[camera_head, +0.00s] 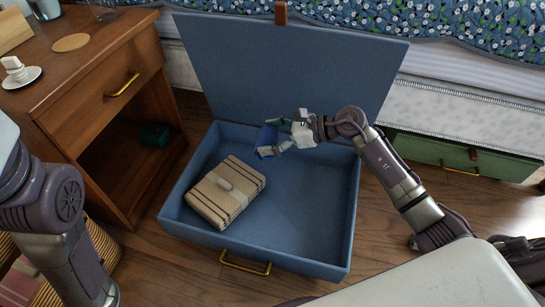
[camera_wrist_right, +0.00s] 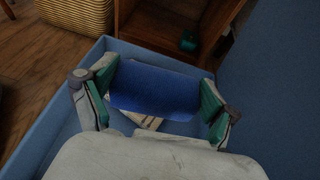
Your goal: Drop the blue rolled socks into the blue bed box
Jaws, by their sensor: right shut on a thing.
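The blue rolled socks (camera_wrist_right: 155,90) are a dark blue roll held between the green-padded fingers of my right gripper (camera_wrist_right: 157,95) in the right wrist view. The blue bed box (camera_head: 310,215) stands on the floor with its lid (camera_head: 300,65) raised at the back. In the head view my right gripper (camera_head: 269,137) is over the back part of the box, shut on the socks, which barely stand out against the blue behind. My left arm shows at the left edge; its gripper is out of view.
A beige striped folded bundle (camera_head: 226,192) lies in the left of the box; the right and front of its floor are clear. A wooden nightstand (camera_head: 110,85) is at the left, a green drawer box (camera_head: 450,155) under the bed at the right.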

